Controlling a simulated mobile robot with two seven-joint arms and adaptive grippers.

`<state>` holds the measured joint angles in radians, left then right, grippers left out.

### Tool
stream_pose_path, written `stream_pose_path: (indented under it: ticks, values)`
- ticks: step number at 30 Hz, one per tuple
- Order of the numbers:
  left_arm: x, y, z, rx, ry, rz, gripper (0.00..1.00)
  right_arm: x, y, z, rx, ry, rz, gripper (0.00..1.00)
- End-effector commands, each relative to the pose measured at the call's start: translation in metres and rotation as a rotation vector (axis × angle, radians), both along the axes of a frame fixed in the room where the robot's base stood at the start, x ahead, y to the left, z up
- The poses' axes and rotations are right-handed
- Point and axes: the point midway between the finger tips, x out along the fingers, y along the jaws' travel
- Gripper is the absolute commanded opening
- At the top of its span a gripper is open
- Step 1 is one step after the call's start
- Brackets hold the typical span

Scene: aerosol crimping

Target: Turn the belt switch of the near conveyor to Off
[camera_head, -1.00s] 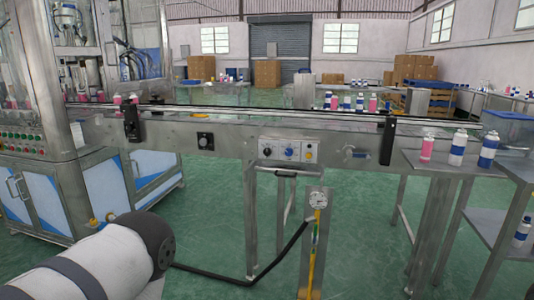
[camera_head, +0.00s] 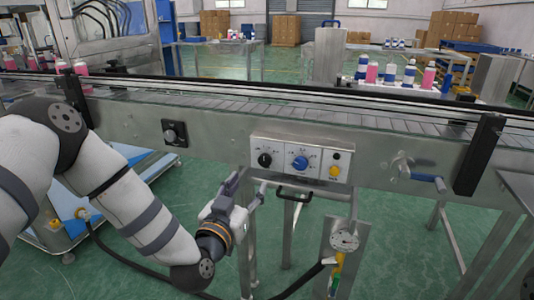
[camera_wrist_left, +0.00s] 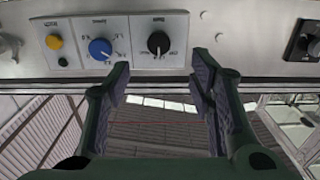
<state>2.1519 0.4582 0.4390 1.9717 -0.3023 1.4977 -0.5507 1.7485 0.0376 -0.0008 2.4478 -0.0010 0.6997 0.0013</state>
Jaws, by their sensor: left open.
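The near conveyor (camera_head: 220,113) crosses the head view. A separate black rotary switch (camera_head: 174,133) sits left of the panel. My left gripper (camera_head: 247,187) is open and empty, just below the panel's left end. In the left wrist view, the open fingers (camera_wrist_left: 160,85) point toward the panel's lower edge, with the black knob (camera_wrist_left: 158,42) between and beyond them, apart from both.
A blue-handled valve (camera_head: 427,178) and a black bracket (camera_head: 480,155) are on the conveyor's right. A carrying handle (camera_head: 293,194) hangs under the panel. A gauge post (camera_head: 343,255) with a hose stands below. Bottles (camera_head: 385,72) stand behind the belt.

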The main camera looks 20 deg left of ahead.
Motion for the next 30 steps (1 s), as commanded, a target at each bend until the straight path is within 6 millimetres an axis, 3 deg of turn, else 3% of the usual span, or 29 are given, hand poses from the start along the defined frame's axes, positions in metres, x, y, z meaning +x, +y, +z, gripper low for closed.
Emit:
stream_pose_path:
  ticks: [12, 15, 26, 30]
  values:
    - [0.092, -0.003, -0.006, 0.000, 0.005, 0.002, 0.49, -0.018, 0.000, -0.018, 0.000, 0.058, 0.002, 0.40]
    - [0.107, -0.003, -0.005, 0.000, 0.005, 0.001, 0.49, -0.020, 0.000, -0.020, 0.000, 0.066, 0.001, 0.40]
    - [0.118, -0.004, -0.001, -0.001, 0.004, -0.001, 0.49, -0.021, 0.000, -0.021, -0.001, 0.068, 0.003, 0.40]
    - [0.118, -0.004, -0.002, -0.001, 0.004, -0.001, 0.20, -0.021, 0.000, -0.021, -0.001, 0.067, 0.003, 0.40]
